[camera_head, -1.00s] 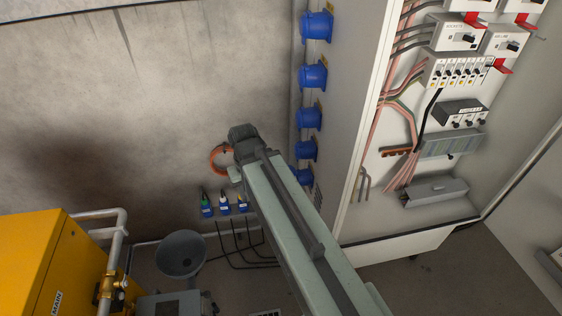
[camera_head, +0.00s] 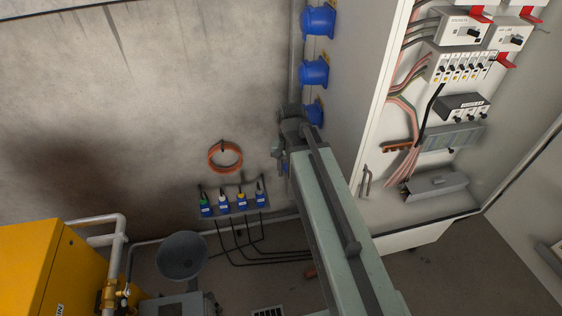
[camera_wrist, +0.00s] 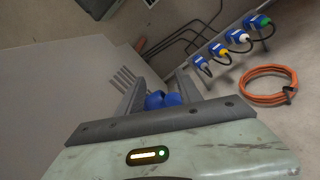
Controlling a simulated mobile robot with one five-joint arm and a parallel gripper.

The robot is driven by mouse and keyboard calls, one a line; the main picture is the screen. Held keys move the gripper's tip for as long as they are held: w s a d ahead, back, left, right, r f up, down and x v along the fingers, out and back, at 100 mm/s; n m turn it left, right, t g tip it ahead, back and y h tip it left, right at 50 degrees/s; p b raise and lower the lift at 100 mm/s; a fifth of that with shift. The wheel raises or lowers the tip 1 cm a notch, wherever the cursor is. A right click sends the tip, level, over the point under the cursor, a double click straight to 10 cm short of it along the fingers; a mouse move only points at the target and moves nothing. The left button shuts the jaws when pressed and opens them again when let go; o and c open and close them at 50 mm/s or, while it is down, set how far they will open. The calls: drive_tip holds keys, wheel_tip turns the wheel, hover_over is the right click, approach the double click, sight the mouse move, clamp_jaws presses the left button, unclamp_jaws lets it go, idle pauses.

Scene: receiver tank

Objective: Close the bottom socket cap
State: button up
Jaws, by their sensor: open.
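A column of blue sockets runs down the side of the grey cabinet. In the head view the upper socket (camera_head: 318,20), the one below it (camera_head: 313,72) and part of a third (camera_head: 314,112) show; my arm hides most of those lower down. In the wrist view a blue socket (camera_wrist: 162,100) shows between the two fingers of my gripper (camera_wrist: 160,84), low against the cabinet side. The gripper is open, with the fingers spread on either side of the blue shape. Its lower part is hidden by my gripper body, and I cannot tell whether its cap is open or touched.
The open cabinet (camera_head: 350,75) stands right of my arm. On the wall to the left are a coiled orange cable (camera_head: 225,158) and a rack of blue plugs (camera_head: 233,205). A grey funnel (camera_head: 181,256) and a yellow machine (camera_head: 35,265) stand lower left.

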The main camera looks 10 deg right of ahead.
drive_tip(key=w+m, duration=0.3)
drive_tip(key=w+r+m, duration=0.1)
drive_tip(key=w+m, duration=0.2)
drive_tip(key=m, duration=0.1)
drive_tip(key=w+m+p, duration=0.1)
drive_tip(key=w+m, duration=0.2)
drive_tip(key=m, duration=0.1)
drive_tip(key=shift+w+a+r, duration=0.15)
drive_tip(key=shift+r, duration=0.2)
drive_tip(key=shift+w+m, duration=0.4)
drive_tip(key=shift+m, duration=0.4)
wheel_tip(320, 180, down, 8)
drive_tip(key=b, duration=0.7)
drive_tip(key=shift+b, duration=0.4)
drive_tip(key=shift+r, duration=0.1)
clamp_jaws()
